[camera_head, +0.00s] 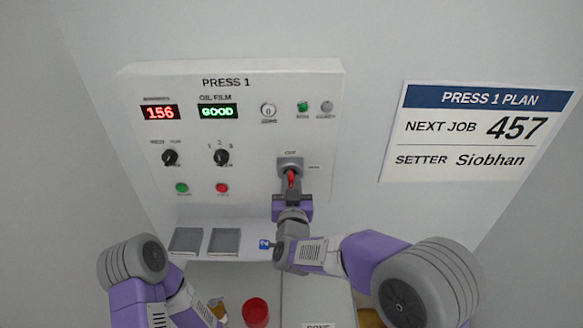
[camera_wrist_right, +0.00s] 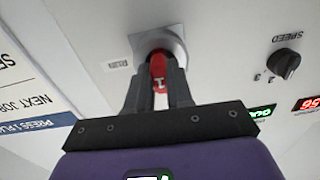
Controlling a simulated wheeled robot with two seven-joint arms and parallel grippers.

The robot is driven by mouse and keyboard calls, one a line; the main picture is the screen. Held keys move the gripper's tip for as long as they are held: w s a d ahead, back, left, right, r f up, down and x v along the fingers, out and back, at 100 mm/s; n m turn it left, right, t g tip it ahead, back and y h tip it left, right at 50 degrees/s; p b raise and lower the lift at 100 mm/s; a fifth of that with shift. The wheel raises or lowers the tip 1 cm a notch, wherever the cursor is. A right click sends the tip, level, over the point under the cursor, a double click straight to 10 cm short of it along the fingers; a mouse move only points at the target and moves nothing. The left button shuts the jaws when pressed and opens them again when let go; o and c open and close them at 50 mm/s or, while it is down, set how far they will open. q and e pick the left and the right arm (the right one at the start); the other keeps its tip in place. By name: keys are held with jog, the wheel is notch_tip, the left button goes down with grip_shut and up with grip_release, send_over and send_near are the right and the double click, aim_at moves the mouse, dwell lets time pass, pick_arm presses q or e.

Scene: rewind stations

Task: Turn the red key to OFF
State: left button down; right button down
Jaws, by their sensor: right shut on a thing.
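The red key (camera_head: 291,178) sits in a grey square switch plate (camera_head: 290,162) at the lower right of the PRESS 1 panel. It stands roughly upright in the head view, in line with a small label above the plate that is hard to read. My right gripper (camera_head: 291,184) is shut on the key from below. In the right wrist view the red key (camera_wrist_right: 158,72) is between the two dark fingers of my right gripper (camera_wrist_right: 158,82), which hide its sides.
Black knobs (camera_head: 221,157), a green button (camera_head: 182,188) and a red button (camera_head: 222,188) are left of the switch. Two grey trays (camera_head: 224,241) sit on a ledge below the panel. A red round object (camera_head: 255,312) is lower down. A plan sign (camera_head: 477,131) hangs at right.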

jog(key=shift+r+n+p, duration=0.1)
jog(key=shift+n+p, duration=0.25)
jog(key=shift+n, duration=0.35)
jog(key=c, duration=0.9)
grip_release()
jog(key=shift+c, duration=0.2)
